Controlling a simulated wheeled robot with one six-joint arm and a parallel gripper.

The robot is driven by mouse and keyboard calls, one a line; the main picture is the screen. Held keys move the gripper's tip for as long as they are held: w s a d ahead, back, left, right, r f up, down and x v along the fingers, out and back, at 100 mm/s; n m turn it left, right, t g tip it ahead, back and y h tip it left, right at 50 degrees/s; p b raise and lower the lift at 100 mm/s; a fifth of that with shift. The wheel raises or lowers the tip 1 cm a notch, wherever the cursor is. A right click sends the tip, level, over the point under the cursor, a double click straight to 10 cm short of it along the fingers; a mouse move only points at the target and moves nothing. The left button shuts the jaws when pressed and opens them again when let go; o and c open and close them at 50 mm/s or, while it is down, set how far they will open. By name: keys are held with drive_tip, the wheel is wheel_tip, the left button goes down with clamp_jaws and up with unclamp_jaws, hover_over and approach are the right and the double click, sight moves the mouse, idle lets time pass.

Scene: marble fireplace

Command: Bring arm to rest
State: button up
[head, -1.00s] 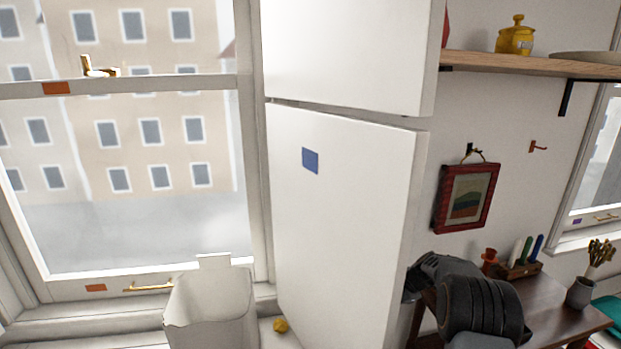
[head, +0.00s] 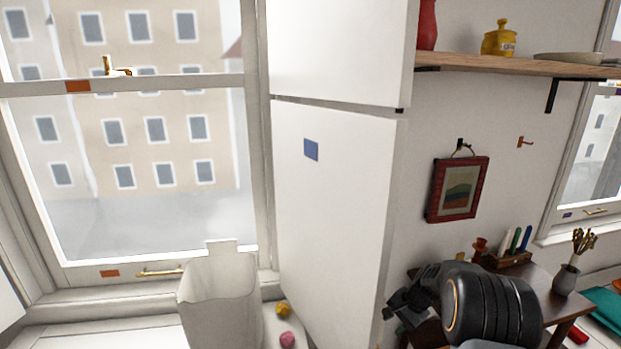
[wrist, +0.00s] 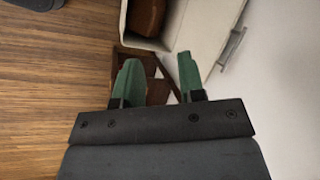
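My gripper (wrist: 158,80) shows in the wrist view with its two green fingers apart and nothing between them. Behind the fingers are a dark wooden frame-like piece and a white open-topped box (wrist: 205,25) with a brown object in it. In the head view my dark arm is at the lower right, in front of the wooden table, and its gripper end (head: 398,312) points left, close to the white cabinet (head: 335,200). The fingertips are too small to make out there.
A white bin (head: 215,305) stands below the window at the left, with a yellow ball (head: 283,309) and a pink ball (head: 287,339) beside it. The wooden table (head: 545,283) holds pens and a brush pot (head: 566,281). A shelf (head: 520,65) and framed picture (head: 458,189) are above.

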drive_tip(key=s+a+r+n+t+h+b, duration=0.1)
drive_tip(key=s+a+r+n, duration=0.3)
drive_tip(key=s, duration=0.8)
drive_tip(key=s+a+r+n+t+h+b, duration=0.1)
drive_tip(key=s+a+r+n+h+b, duration=0.2)
drive_tip(key=s, duration=0.9)
wheel_tip(320, 180, up, 4)
drive_tip(key=a+n, duration=0.1)
drive_tip(key=n, duration=0.2)
drive_tip(key=shift+s+r, duration=0.2)
drive_tip(key=shift+s, duration=0.1)
